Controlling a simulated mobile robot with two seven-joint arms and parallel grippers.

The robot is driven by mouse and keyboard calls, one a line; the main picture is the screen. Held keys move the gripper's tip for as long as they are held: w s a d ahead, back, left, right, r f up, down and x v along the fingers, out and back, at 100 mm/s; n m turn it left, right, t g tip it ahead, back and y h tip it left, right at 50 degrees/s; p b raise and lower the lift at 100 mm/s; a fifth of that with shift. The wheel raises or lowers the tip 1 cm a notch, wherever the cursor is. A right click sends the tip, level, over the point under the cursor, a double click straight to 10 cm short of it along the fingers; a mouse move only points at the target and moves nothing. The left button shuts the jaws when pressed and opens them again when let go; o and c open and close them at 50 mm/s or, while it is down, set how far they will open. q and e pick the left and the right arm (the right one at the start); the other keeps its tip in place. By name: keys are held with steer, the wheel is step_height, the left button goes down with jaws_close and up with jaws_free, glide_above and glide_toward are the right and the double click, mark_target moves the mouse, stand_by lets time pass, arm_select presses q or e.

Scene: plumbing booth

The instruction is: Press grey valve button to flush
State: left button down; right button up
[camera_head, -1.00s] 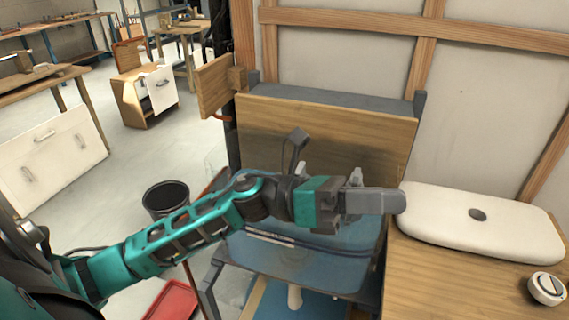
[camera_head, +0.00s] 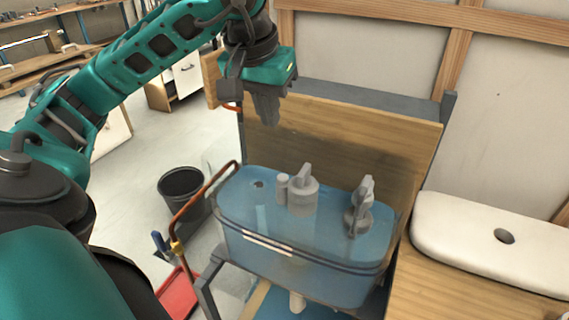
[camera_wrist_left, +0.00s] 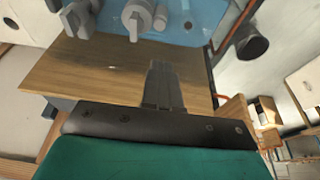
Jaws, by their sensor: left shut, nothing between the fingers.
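A translucent blue tank (camera_head: 250,245) stands open-topped in the middle of the head view. Inside it are two grey fittings: a central valve (camera_head: 303,197) with a raised top and a side cylinder, and a taller fitting (camera_head: 360,212) to its right. I cannot tell which part is the button. My left gripper (camera_head: 267,118) is shut and empty, pointing down above and behind the tank's left half, clear of both fittings. In the left wrist view, the shut fingers (camera_wrist_left: 162,68) are apart from the central valve (camera_wrist_left: 137,18) and the other fitting (camera_wrist_left: 77,18).
A wooden panel (camera_head: 345,140) rises behind the tank. A copper pipe (camera_head: 203,200) runs along its left side. A white tank lid (camera_head: 470,235) lies on the wooden bench at right. A black bucket (camera_head: 182,188) and a red tray (camera_head: 178,296) are on the floor at left.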

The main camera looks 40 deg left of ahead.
arm_select(q)
steer(key=shift+f, duration=0.1)
steer(key=b, duration=0.2)
glide_toward(282, 177)
steer(key=x, duration=0.5)
steer(key=shift+w+a+f, duration=0.1)
steer(key=shift+w+f, duration=0.1)
steer(key=shift+w, duration=0.05)
steer(key=shift+f, duration=0.55)
arm_select(e)
steer(key=shift+w+a+f, duration=0.2)
steer(key=shift+a+f, duration=0.25)
arm_select(q)
steer(key=shift+f, duration=0.1)
arm_select(e)
steer(key=shift+f, duration=0.1)
